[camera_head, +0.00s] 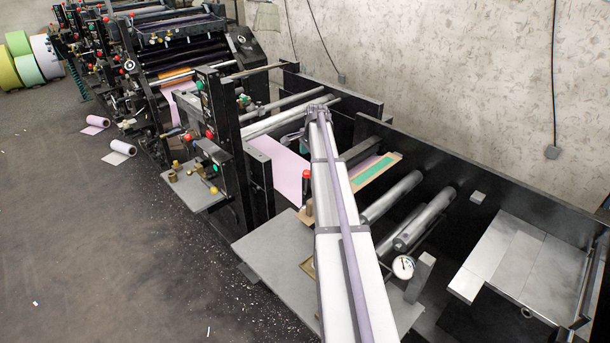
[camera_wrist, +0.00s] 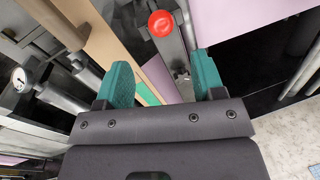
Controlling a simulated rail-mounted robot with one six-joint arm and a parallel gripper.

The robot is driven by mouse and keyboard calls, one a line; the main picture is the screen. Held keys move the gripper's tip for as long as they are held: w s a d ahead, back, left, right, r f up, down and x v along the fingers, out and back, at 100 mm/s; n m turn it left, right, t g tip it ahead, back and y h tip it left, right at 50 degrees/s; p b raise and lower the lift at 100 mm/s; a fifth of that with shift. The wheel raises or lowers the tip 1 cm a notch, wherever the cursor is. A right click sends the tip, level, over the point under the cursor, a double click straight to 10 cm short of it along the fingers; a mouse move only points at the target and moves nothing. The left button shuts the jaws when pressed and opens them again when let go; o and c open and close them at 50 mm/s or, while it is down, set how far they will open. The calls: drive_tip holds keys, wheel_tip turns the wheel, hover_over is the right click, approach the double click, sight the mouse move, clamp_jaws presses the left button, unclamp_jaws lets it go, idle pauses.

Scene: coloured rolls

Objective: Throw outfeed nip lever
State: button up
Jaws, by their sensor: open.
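A lever with a round red knob (camera_wrist: 160,23) shows at the top of the wrist view. Its grey shaft runs down from the knob towards the gap between my fingers. My gripper (camera_wrist: 163,66) has two teal fingers spread apart with nothing held between them. The knob lies beyond the fingertips, apart from them. In the head view a red-topped lever (camera_head: 306,174) stands upright beside my arm, by the outfeed rollers; I cannot tell for sure that it is the same lever. My gripper is mostly hidden behind my arm there.
A dial gauge (camera_head: 403,267) stands near the grey side plate (camera_head: 275,250). Metal rollers (camera_head: 392,197) and a pink web (camera_head: 282,168) lie close by. A black side frame (camera_head: 500,190) bounds the far side. The floor at left is mostly open.

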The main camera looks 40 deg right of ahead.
sight(307, 171)
drive_tip(key=f+b, duration=0.3)
drive_tip(key=w+f+b, duration=0.1)
drive_tip(key=f+b, duration=0.2)
drive_tip(key=w+f+b, duration=0.1)
drive_tip(key=f+b, duration=0.2)
drive_tip(key=f, duration=0.1)
drive_tip(key=shift+d, duration=0.1)
drive_tip(key=shift+r, duration=0.15)
clamp_jaws()
